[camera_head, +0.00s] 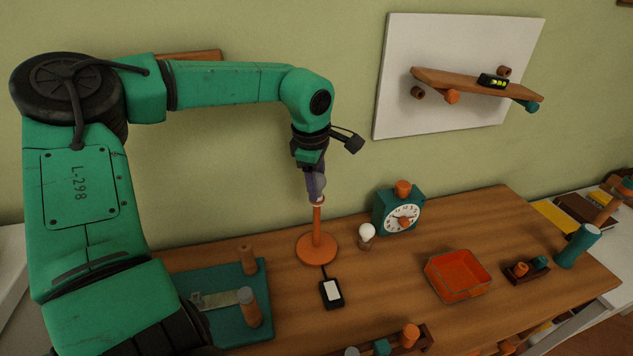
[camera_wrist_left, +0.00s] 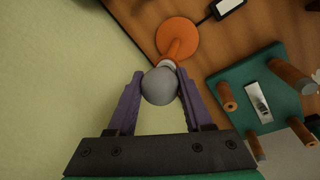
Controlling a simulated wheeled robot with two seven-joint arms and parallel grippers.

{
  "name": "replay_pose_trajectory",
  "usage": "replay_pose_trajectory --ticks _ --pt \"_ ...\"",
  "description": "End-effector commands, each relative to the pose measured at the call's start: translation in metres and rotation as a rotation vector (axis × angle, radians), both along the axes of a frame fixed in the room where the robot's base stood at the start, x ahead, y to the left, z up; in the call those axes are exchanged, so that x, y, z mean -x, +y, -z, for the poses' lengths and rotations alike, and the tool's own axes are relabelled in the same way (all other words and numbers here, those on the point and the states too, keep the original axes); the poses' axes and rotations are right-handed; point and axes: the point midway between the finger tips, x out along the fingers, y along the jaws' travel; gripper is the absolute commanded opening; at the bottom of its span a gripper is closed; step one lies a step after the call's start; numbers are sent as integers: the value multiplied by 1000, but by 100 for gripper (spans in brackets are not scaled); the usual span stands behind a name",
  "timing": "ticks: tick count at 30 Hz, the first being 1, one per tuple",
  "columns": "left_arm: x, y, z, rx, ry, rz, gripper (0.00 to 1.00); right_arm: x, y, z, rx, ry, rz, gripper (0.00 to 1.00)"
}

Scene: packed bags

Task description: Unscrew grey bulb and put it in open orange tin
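The grey bulb (camera_wrist_left: 160,86) sits at the top of the orange lamp stand (camera_head: 317,248), which stands upright on the table. The stand's round orange base (camera_wrist_left: 177,36) also shows in the left wrist view. My left gripper (camera_head: 316,190) points down over the stand's top. Its two purple fingers lie on either side of the bulb and appear to touch it. In the head view the fingers mostly hide the bulb. The open orange tin (camera_head: 458,292) stands on the table to the right and looks empty. My right gripper is not in view.
A white bulb (camera_head: 367,232) stands between the lamp and a teal clock (camera_head: 398,211). A black switch box (camera_head: 331,293) lies before the lamp. A teal board with pegs (camera_head: 225,325) is at left. A wall shelf (camera_head: 475,85) hangs above. Bare table lies left of the tin.

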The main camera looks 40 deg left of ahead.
Motion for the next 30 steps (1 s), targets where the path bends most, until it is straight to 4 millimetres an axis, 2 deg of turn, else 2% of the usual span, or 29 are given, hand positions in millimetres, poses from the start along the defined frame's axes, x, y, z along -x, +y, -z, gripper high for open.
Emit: replay_pose_trajectory --ticks 2,6,8,16,21,30 --pt "1 0 3 -1 4 -31 0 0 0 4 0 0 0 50" --pt "1 0 5 -4 3 -231 0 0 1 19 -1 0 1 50" --pt "1 0 3 -2 4 -290 0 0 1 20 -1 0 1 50" --pt "2 -1 2 0 7 -325 0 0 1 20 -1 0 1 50" --pt "2 0 4 -3 6 -578 0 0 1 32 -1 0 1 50" --pt "2 -1 3 0 6 -652 0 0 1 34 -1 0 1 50"
